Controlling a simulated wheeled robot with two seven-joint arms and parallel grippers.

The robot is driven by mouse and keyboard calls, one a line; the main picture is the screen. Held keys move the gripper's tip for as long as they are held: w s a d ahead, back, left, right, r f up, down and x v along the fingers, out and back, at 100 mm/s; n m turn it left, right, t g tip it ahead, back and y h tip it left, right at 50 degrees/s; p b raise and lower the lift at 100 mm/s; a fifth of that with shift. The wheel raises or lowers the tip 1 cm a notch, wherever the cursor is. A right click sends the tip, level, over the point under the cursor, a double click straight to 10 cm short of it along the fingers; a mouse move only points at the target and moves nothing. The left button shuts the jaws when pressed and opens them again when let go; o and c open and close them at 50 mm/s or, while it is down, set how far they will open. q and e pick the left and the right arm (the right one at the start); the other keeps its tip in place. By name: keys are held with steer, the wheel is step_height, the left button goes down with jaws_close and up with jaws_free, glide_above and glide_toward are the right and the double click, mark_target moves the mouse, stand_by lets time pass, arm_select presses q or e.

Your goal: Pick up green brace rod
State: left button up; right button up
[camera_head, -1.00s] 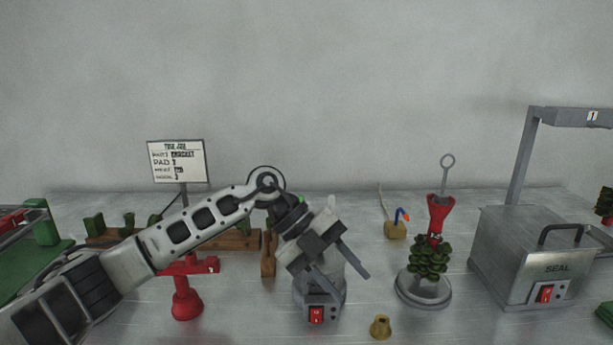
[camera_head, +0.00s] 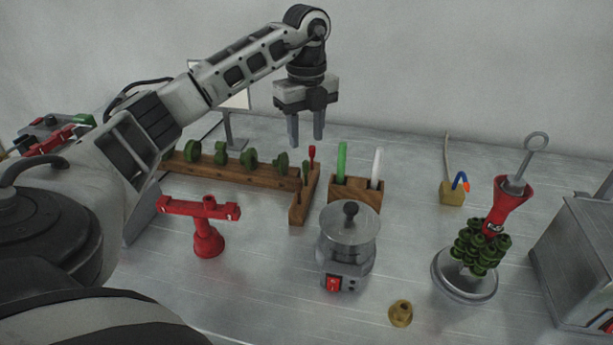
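The green brace rod (camera_head: 342,161) stands upright in a small wooden block (camera_head: 357,190), to the left of a white rod (camera_head: 376,166) in the same block. My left gripper (camera_head: 306,142) points down with its two fingers apart and nothing between them. In the picture it is up and to the left of the green rod, apart from it. My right gripper is not in view.
A wooden rack (camera_head: 235,173) with several green discs lies left of the block. A grey pot (camera_head: 349,236) with a lid stands in front of it. A red stand (camera_head: 205,220) is at left, a green wax tree (camera_head: 477,250) at right.

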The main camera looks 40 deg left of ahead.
mark_target(306, 162)
arm_select(q)
step_height(306, 162, down, 8)
steer(key=shift+w+a+f+p, duration=0.1)
steer(key=shift+a+p, duration=0.05)
steer(key=shift+p, duration=0.4)
jaws_close()
